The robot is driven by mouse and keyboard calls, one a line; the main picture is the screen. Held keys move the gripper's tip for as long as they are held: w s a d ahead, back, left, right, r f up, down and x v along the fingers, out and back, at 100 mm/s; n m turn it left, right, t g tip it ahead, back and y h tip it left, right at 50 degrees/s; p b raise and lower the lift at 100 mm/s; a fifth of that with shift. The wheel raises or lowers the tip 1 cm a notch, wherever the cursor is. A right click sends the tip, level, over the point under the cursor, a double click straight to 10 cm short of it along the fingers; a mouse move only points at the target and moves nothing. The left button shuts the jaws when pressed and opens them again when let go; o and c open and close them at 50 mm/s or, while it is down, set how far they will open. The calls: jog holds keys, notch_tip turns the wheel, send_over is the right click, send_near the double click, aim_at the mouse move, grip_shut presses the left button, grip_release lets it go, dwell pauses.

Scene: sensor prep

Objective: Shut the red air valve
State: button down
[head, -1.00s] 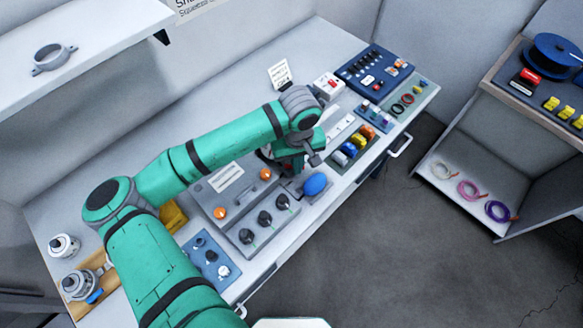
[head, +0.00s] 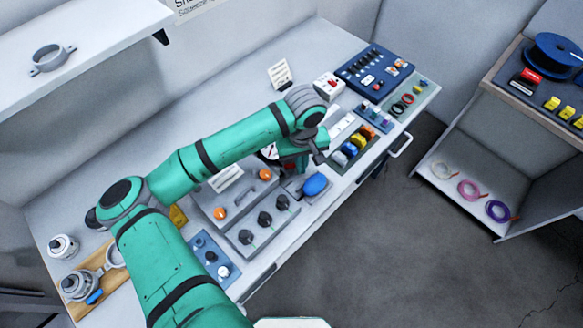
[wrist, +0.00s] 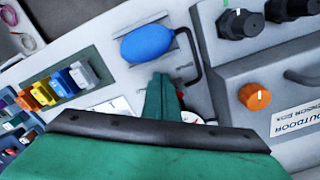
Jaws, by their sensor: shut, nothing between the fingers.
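My gripper (wrist: 161,90) is shut, and its green fingers show end-on in the wrist view, empty, beside a blue bulb (wrist: 146,44). A small red patch (head: 291,164) shows under my wrist in the head view, among dark parts. I cannot tell whether it is the red air valve, as my arm covers most of that spot. A white round gauge (wrist: 191,117) with a red mark is partly hidden behind my gripper in the wrist view. The blue bulb also shows in the head view (head: 315,184), just right of my gripper.
A grey panel with orange knobs (head: 220,213) and black knobs (head: 265,218) lies left of the bulb. A tray of coloured connectors (head: 351,148) and a blue board (head: 374,72) lie to the right. A sign card (head: 280,72) stands behind my wrist.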

jog(key=shift+w, duration=1.05)
dwell(0.6)
jog(key=shift+r, duration=0.15)
jog(key=shift+s+d+r, duration=0.1)
jog(key=shift+d+r, duration=0.05)
jog(key=shift+r, duration=1.3)
jog(key=shift+s+d+r, duration=0.1)
jog(key=shift+r, duration=1.35)
